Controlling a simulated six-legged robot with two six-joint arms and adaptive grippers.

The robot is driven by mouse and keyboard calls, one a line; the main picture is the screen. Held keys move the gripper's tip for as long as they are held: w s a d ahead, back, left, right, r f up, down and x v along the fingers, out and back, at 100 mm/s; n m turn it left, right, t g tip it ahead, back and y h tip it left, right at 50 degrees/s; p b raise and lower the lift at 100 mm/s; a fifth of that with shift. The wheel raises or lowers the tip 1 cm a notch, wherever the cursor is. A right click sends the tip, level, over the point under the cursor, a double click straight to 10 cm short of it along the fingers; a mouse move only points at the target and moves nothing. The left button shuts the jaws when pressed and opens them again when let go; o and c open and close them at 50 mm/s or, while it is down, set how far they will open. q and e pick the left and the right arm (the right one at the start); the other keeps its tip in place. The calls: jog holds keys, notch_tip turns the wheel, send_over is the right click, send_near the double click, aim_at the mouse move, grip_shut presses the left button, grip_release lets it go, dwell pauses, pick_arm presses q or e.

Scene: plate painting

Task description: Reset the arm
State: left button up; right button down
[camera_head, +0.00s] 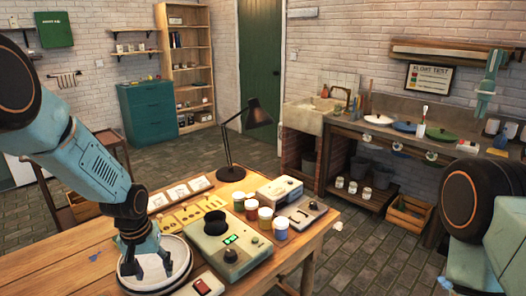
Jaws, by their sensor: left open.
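My left arm comes in from the left and reaches down to the wooden table. My left gripper (148,260) is open, low over a round white dish with a dark rim (125,285) at the table's front. The gripper covers much of the dish, so I cannot tell whether they touch.
A green device (232,250), several paint jars (265,217), a grey box (303,211) and a black lamp (232,172) stand on the table (70,262). A red-topped item (204,286) lies beside the dish.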

pick_arm(q)
jog(key=s+d+f+m+t+b, duration=0.15)
jog(key=s+d+f+b, duration=0.35)
jog(key=s+f, duration=0.65)
jog(key=s+d+f+g+b, duration=0.1)
jog(key=s+f+b, duration=0.2)
jog(key=s+f, duration=0.4)
jog(key=s+d+f+g+b, duration=0.2)
jog(key=s+f+b, duration=0.2)
jog(key=s, duration=1.1)
notch_tip(320, 180, down, 3)
jog(key=shift+s+f+m, duration=0.2)
jog(key=shift+s+m, duration=0.15)
jog(key=shift+m, duration=0.1)
